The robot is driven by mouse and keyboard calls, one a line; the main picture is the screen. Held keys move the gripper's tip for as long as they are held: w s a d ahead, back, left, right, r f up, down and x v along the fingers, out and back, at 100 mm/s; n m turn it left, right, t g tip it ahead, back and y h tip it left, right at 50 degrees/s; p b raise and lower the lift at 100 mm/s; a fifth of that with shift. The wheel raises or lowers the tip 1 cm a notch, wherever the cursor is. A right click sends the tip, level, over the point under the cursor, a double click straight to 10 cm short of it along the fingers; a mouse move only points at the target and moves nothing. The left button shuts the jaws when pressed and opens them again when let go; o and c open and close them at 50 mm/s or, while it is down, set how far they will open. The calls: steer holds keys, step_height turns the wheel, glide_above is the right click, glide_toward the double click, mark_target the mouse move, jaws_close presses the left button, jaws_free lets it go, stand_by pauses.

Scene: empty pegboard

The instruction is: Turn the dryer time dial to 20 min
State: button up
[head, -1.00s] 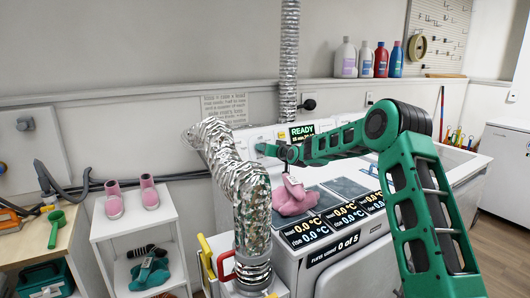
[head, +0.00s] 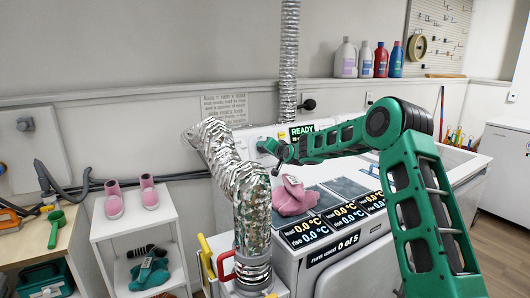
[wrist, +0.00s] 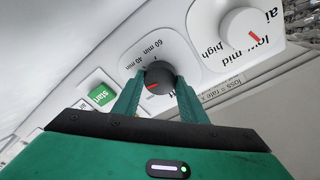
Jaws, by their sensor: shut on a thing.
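The dryer time dial (wrist: 158,78) is a dark round knob with a red mark on the white panel. My gripper (wrist: 158,92) is shut on it, one finger on each side, in the wrist view. The red mark points to the lower left of the picture, toward the left finger. The labels "60 min" and "40 min" show above and to the upper left of the dial; no "20 min" label is visible. In the head view my gripper (head: 274,150) is at the panel, left of the "READY" display (head: 301,132); the dial is hidden there.
A green start button (wrist: 101,95) is left of the dial and a white knob (wrist: 243,32) marked low, mid, high is right of it. A silver duct (head: 235,175) stands left of my gripper. A pink cloth item (head: 292,198) lies on the machine's top.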

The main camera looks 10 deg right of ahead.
steer(key=shift+s+f, duration=0.1)
steer(key=shift+f, duration=0.2)
steer(key=o, duration=1)
steer(key=shift+o, duration=0.3)
steer(key=shift+r, duration=0.15)
steer(key=shift+r, duration=0.1)
steer(key=r, duration=0.2)
steer(key=a+r, duration=0.1)
steer(key=r, duration=0.1)
steer(key=shift+s+r, duration=0.1)
steer(key=shift+r, duration=0.05)
steer(key=s+a+r, duration=0.5)
steer(key=a+r, duration=0.1)
steer(key=a, duration=0.3)
steer(key=shift+s+r, duration=0.2)
steer(key=shift+s, duration=0.1)
